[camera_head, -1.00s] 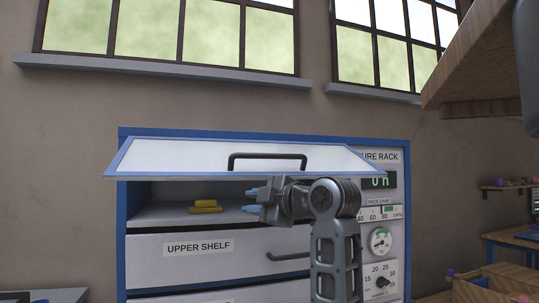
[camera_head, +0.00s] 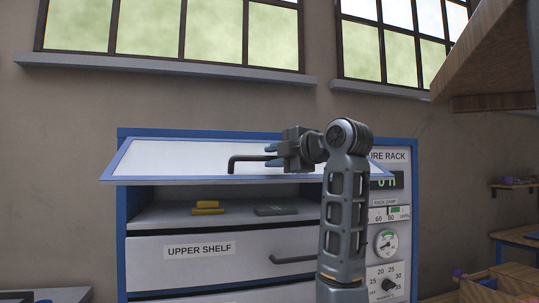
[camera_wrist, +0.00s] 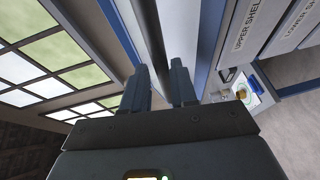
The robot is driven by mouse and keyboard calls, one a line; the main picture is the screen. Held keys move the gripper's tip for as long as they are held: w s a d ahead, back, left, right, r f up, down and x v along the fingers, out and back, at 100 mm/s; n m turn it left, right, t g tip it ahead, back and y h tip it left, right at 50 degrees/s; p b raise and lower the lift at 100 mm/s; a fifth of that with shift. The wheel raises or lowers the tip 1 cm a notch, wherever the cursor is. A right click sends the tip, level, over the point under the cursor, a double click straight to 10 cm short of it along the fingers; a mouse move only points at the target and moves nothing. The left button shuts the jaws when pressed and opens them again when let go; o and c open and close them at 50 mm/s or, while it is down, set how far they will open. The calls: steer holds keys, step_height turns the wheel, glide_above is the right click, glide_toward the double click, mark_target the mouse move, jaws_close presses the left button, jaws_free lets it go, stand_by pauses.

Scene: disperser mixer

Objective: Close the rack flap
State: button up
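The rack flap (camera_head: 190,158) is a white panel with a blue frame at the top of the rack. It stands raised and tilted outward, with the compartment below it open. Its dark bar handle (camera_head: 238,159) is on the front face. My gripper (camera_head: 271,155) is at the handle, one finger above the bar and one below. In the wrist view the bar (camera_wrist: 153,45) runs between the two separated fingers (camera_wrist: 160,85). The fingers look open around the bar; contact cannot be told. My arm hides the handle's right part and some of the flap.
Yellow pieces (camera_head: 207,207) and a grey flat item (camera_head: 276,210) lie on the shelf under the flap. The upper shelf drawer (camera_head: 160,250) below is shut. A gauge panel (camera_head: 390,215) is at the right. A wooden structure (camera_head: 490,60) hangs at the upper right.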

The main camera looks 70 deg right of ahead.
steer(key=shift+x, duration=1.05)
steer(key=shift+c, duration=0.4)
steer(key=shift+a, duration=0.1)
jaws_close()
